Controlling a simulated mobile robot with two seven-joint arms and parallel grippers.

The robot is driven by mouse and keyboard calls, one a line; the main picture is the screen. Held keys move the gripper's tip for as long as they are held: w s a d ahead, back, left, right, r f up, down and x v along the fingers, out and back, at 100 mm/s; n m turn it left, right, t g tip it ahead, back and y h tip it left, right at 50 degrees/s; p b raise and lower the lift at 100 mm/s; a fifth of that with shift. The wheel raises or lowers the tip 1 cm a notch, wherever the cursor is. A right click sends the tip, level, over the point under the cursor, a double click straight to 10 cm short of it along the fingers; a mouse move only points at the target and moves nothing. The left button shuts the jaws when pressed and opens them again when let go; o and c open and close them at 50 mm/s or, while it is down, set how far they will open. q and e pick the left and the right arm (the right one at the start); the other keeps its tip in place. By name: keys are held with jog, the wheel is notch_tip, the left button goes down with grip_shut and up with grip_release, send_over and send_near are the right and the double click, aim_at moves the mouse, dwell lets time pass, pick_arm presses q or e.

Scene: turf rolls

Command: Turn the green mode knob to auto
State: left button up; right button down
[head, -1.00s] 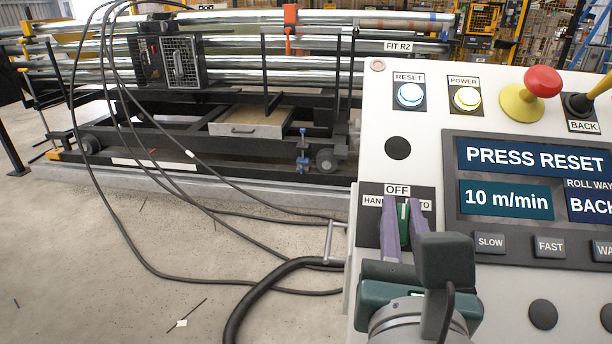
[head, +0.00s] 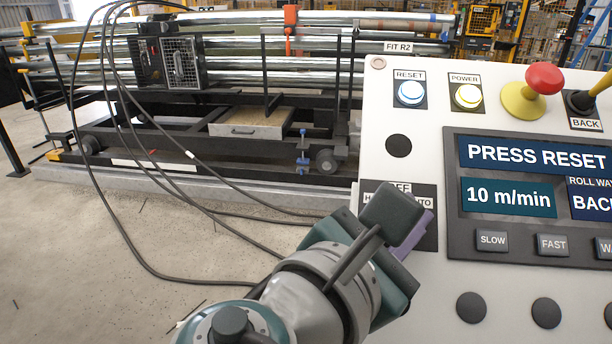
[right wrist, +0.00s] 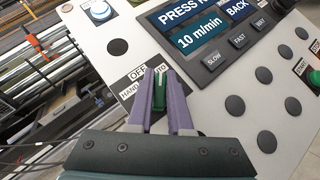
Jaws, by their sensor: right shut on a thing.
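The green mode knob (right wrist: 159,95) sits on a dark plate (right wrist: 122,88) labelled OFF, HAND and AUTO. In the right wrist view my right gripper (right wrist: 160,90) has its two purple fingers shut on the knob, one on each side. The knob stands turned from OFF toward AUTO, pointing between the two labels; I cannot tell if it is fully at AUTO. In the head view my right gripper (head: 408,236) is tilted over the plate (head: 430,222) and hides the knob and most of the labels. My left gripper is not in view.
On the white panel are a lit RESET button (head: 411,93), a POWER button (head: 467,96), a red mushroom button (head: 543,80) and a screen reading PRESS RESET (head: 535,157). SLOW (head: 492,241) and FAST (head: 552,244) keys lie to the right. Black cables (head: 150,215) hang at left.

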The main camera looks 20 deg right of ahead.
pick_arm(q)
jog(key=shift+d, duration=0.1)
pick_arm(e)
jog(key=shift+m+g, duration=0.4)
jog(key=shift+r, duration=0.1)
jog(key=c, duration=0.8)
grip_release()
jog(key=shift+c, duration=0.2)
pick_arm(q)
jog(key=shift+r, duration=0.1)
